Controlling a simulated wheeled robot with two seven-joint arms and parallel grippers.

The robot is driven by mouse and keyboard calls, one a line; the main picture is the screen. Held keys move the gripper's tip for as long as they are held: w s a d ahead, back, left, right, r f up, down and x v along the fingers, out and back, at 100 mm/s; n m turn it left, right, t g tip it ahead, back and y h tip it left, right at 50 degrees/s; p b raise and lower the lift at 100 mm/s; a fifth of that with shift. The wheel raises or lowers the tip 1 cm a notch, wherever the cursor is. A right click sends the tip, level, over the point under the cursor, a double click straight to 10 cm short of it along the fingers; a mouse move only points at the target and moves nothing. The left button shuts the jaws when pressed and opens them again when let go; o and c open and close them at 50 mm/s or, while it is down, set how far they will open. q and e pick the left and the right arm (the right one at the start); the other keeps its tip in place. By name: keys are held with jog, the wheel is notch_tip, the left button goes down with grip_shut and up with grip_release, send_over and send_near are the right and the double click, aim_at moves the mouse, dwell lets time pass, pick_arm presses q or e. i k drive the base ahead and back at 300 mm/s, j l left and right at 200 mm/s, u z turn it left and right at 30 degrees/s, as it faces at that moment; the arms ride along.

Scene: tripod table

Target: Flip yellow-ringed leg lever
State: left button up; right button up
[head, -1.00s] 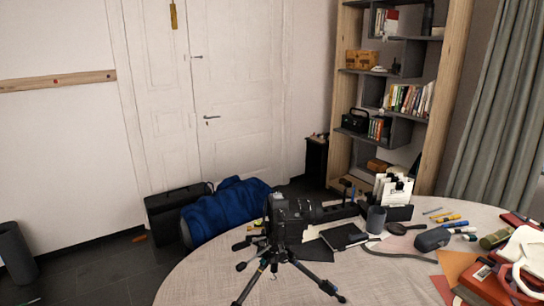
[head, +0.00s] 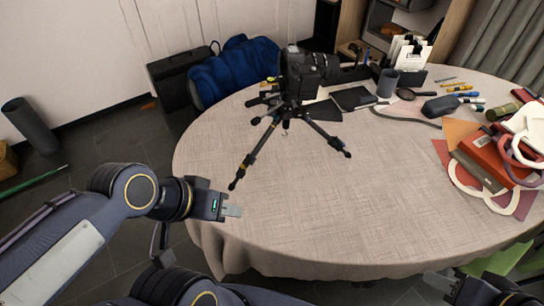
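A black camera (head: 312,70) sits on a small dark tripod (head: 286,112) standing upright on the round table. One leg (head: 258,145) reaches toward the front left, and another (head: 328,136) reaches right. The leg levers are too small to make out. My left gripper (head: 232,211) is near the table's left edge, below and apart from the front-left leg's foot. My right gripper (head: 440,283) is at the bottom right, partly cut off. Neither gripper touches the tripod.
The table (head: 330,210) has a pale cloth and is clear in front of the tripod. A notebook (head: 355,98), cup (head: 387,83) and dark case (head: 440,106) lie behind right. Red books (head: 480,155) and headphones-like loops crowd the right edge.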

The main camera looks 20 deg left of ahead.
aim_at(247, 158)
jog(key=j+z, duration=0.35)
jog(key=k+j+z, duration=0.15)
jog(key=j+z, duration=0.15)
jog(key=j, duration=0.15)
jog(key=k+j+z, duration=0.15)
jog(key=j+z, duration=0.2)
jog(key=k+j, duration=0.15)
jog(key=j, duration=0.2)
jog(key=k+j+z, duration=0.1)
jog(key=j, duration=0.25)
jog(key=k+j, duration=0.25)
jog(key=k+j+z, duration=0.1)
jog(key=j, duration=0.3)
jog(key=k, duration=0.1)
